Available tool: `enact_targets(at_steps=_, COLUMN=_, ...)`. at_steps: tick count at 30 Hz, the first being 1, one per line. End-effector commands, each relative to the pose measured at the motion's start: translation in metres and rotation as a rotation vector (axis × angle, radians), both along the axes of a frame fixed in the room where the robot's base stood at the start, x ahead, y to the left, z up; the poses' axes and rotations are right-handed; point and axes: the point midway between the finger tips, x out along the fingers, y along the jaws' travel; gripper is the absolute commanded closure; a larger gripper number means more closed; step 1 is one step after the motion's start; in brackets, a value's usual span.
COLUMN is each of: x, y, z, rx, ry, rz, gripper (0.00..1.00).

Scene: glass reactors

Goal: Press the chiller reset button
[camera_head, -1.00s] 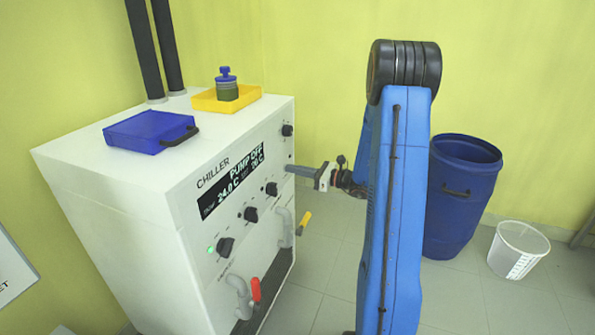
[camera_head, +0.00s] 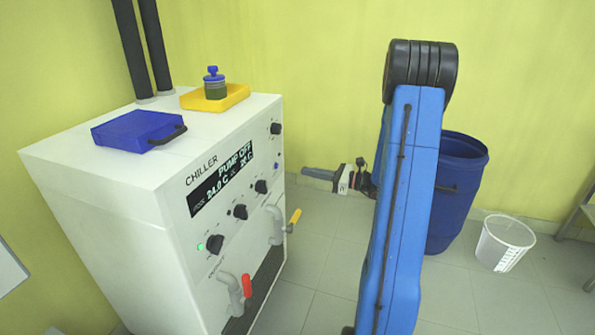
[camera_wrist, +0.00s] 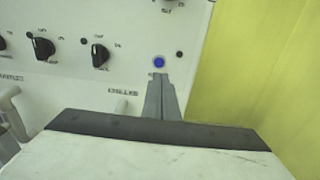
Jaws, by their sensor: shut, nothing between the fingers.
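The white chiller (camera_head: 110,215) stands at the left, with its dark display (camera_head: 221,180) reading "PUMP OFF" and 24.0 C. A small blue button (camera_head: 277,166) is on the right part of its front panel. It shows blue in the wrist view (camera_wrist: 159,62), just above the fingertips in the picture. My gripper (camera_head: 304,171) is shut and empty, pointing left toward the panel with a visible gap between. In the wrist view my shut fingers (camera_wrist: 160,78) cover the panel just below the button.
Several black knobs (camera_head: 215,244) line the panel, with a green light (camera_head: 200,247) by one. Valves with red (camera_head: 246,285) and yellow (camera_head: 295,216) handles stick out below. A blue case (camera_head: 135,131) and yellow tray (camera_head: 240,93) lie on top. A blue barrel (camera_head: 455,215) and white bucket (camera_head: 503,245) stand right.

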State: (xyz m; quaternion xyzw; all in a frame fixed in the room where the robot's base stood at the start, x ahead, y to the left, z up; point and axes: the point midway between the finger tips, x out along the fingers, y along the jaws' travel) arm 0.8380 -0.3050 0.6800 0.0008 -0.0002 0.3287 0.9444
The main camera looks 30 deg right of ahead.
Motion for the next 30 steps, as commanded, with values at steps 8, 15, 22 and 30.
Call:
enact_targets(at_steps=8, x=-0.023, y=-0.018, z=0.000, rx=0.000, ry=0.000, rz=0.000, gripper=1.00)
enact_targets(at_steps=15, x=-0.026, y=-0.020, z=0.000, rx=0.000, ry=0.000, rz=0.000, gripper=1.00)
enact_targets(at_steps=22, x=-0.026, y=-0.020, z=0.000, rx=0.000, ry=0.000, rz=0.000, gripper=1.00)
enact_targets(at_steps=30, x=-0.025, y=-0.020, z=0.000, rx=0.000, ry=0.000, rz=0.000, gripper=1.00)
